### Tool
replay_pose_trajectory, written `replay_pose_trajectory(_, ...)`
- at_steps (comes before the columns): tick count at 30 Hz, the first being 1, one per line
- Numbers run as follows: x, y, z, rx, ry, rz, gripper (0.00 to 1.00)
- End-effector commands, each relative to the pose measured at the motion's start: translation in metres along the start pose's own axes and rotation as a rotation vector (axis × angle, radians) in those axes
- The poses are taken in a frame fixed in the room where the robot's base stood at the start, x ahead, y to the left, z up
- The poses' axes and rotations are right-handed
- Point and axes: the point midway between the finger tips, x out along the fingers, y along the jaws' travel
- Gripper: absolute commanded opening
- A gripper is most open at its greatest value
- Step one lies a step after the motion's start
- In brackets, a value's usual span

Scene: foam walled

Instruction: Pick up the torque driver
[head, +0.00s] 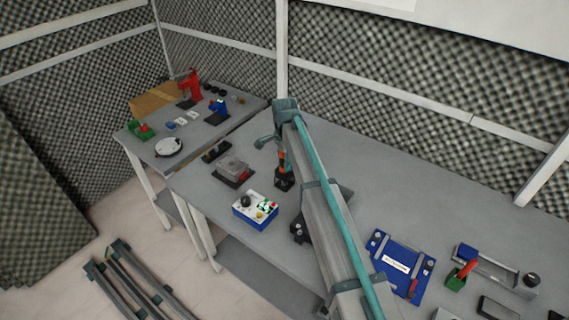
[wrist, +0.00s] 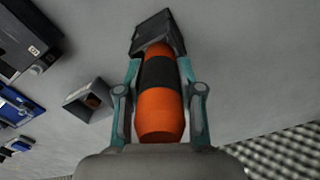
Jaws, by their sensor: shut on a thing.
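The torque driver (wrist: 160,108) has an orange body with a black band. In the wrist view it stands between the two teal fingers of my gripper (wrist: 158,68), which are shut on its sides. Its far end meets a dark square block (wrist: 157,32); I cannot tell whether it is still seated in it. In the head view the orange driver (head: 283,157) shows just left of my arm, above a black stand (head: 284,180) on the grey bench. My arm partly hides this area.
A blue and white control box (head: 256,209) and a grey device (head: 232,168) stand left of the driver. A blue panel (head: 400,268) lies to the right. In the wrist view a small open box (wrist: 89,98) is left of my gripper. Foam walls close off the back.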

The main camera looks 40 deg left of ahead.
Motion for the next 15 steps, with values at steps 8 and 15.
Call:
replay_pose_trajectory(8, -0.012, -0.001, 0.0, 0.0, 0.001, -0.003, 0.0)
replay_pose_trajectory(15, -0.05, -0.002, 0.0, 0.0, 0.001, -0.004, 0.0)
